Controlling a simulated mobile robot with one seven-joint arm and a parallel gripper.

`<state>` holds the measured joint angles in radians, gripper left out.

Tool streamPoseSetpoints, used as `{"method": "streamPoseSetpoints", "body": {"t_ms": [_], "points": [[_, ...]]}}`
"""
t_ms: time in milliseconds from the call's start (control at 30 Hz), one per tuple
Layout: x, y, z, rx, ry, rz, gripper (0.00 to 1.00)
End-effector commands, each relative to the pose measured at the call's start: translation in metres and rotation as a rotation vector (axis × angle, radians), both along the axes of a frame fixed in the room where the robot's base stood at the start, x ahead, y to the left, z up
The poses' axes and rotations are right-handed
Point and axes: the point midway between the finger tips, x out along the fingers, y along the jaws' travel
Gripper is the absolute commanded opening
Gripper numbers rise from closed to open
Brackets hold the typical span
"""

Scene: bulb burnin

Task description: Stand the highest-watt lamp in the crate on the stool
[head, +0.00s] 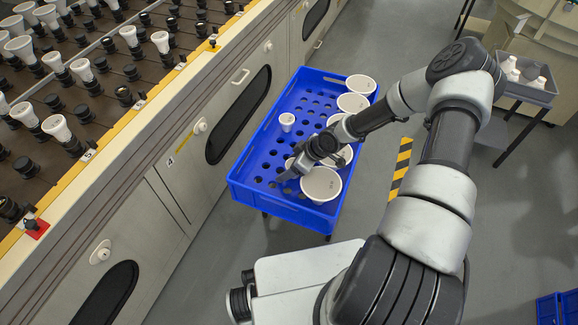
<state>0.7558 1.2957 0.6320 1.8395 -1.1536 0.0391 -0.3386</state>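The blue crate (240,185) stands on a stool, whose dark legs show below it; its floor has rows of round holes. Large white lamps with round faces stand along its right side, including a near one (321,186) and a far one (361,85). A smaller white lamp (287,121) stands left of the middle. My gripper (284,178) is low over the near part of the crate, left of the near large lamp. A pale shape beside it may be another small lamp. My wrist partly hides the middle lamps. Watt marks are too small to read.
A burn-in rack (110,85) with many lamps and sockets runs along the left, its yellow edge beside the crate. Blue crates (558,308) sit at the lower right.

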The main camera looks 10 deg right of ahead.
Motion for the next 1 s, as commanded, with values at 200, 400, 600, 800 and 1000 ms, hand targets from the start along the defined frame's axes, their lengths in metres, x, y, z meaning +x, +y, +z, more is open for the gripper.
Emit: {"method": "streamPoseSetpoints", "body": {"t_ms": [200, 400, 600, 800, 1000], "points": [[0.0, 0.0, 0.0, -0.001, 0.001, 0.0, 0.67], [0.0, 0.0, 0.011, 0.0, 0.0, 0.001, 0.67], [0.0, 0.0, 0.048, 0.0, -0.002, 0.001, 0.67], [0.0, 0.0, 0.088, 0.0, 0.0, 0.001, 0.67], [0.0, -0.001, 0.127, -0.001, -0.001, -0.001, 0.67]]}}
